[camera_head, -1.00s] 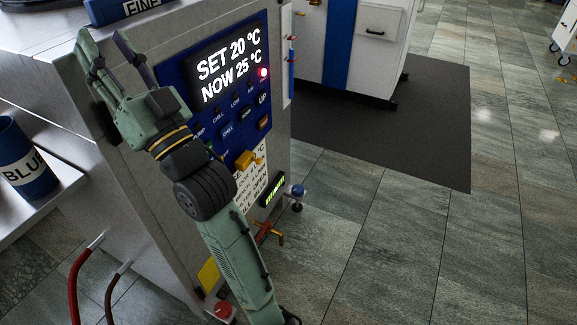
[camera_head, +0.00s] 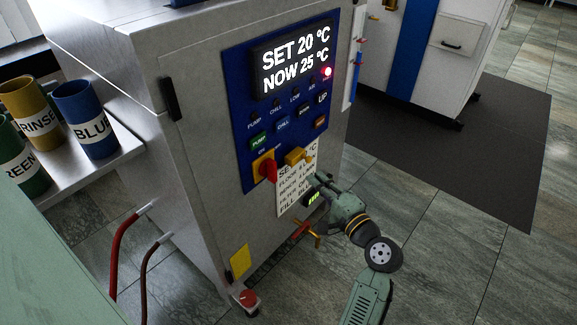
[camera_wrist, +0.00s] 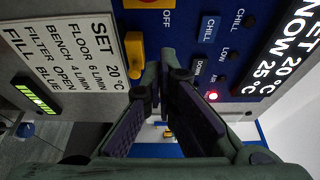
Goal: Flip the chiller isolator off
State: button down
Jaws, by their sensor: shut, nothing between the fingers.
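The chiller's rotary isolator, a red handle on a yellow plate (camera_head: 264,168), is on the lower left of the blue panel in the head view. In the wrist view its yellow plate (camera_wrist: 145,20) is cut off at the top edge, beside the word OFF. A separate yellow knob (camera_head: 297,156) sits right of it, and also shows in the wrist view (camera_wrist: 135,52). My gripper (camera_head: 314,182) is below and right of this knob, in front of the white label. In the wrist view my fingers (camera_wrist: 161,72) are together and empty; contact with the knob cannot be told.
The display (camera_head: 292,62) reads SET 20, NOW 25, with a red lamp (camera_head: 327,72) lit. Buttons lie below it. Labelled cups, including a blue one (camera_head: 87,120), stand on a left shelf. Hoses (camera_head: 120,240) hang at the left.

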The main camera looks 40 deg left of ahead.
aim_at(270, 170)
jog(key=p+x, duration=0.2)
jog(key=x, duration=0.9)
jog(key=shift+s+d+p, duration=0.15)
jog(key=shift+s+p, duration=0.15)
jog(key=shift+s, duration=0.8)
jog(key=shift+s+d+p, duration=0.1)
jog(key=shift+s+p, duration=0.15)
jog(key=shift+s, duration=0.85)
jog(key=shift+n+b, duration=0.3)
jog(key=shift+b, duration=0.4)
